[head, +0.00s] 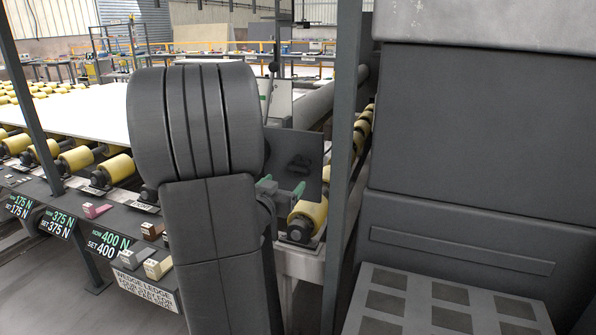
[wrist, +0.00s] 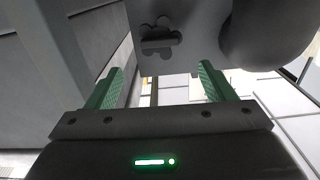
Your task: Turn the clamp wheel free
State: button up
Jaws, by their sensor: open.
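The clamp wheel appears to be the small dark lobed knob (head: 299,164) on a grey upright plate (head: 312,147), just right of my arm in the head view. In the wrist view the lobed knob (wrist: 160,34) shows on the plate at the top middle, beyond the fingertips. My gripper (head: 283,186) has green fingers, parted and empty, a little below the knob in the head view. In the wrist view my gripper (wrist: 162,70) is open, with a gap between the fingers and the knob. My arm hides the area left of the plate.
Yellow rollers (head: 307,214) lie close below the plate. A grey post (head: 342,160) stands just right of it. At the left, a white slab (head: 85,112) rests on rollers. A front ledge carries small blocks (head: 158,268) and tension displays (head: 108,243). A rounded grey body (wrist: 268,35) fills the wrist view's upper right.

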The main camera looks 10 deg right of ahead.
aim_at(297, 169)
jog(key=x, duration=1.1)
jog(key=shift+d, duration=0.1)
jog(key=c, duration=1)
jog(key=shift+r+n+p, duration=0.2)
jog(key=shift+n+p, duration=0.6)
jog(key=shift+p, duration=0.45)
jog(key=shift+n+p, duration=0.7)
jog(key=shift+n, duration=0.1)
jog(key=shift+f+n, duration=0.25)
jog(key=shift+n, duration=0.15)
jog(key=o, duration=1)
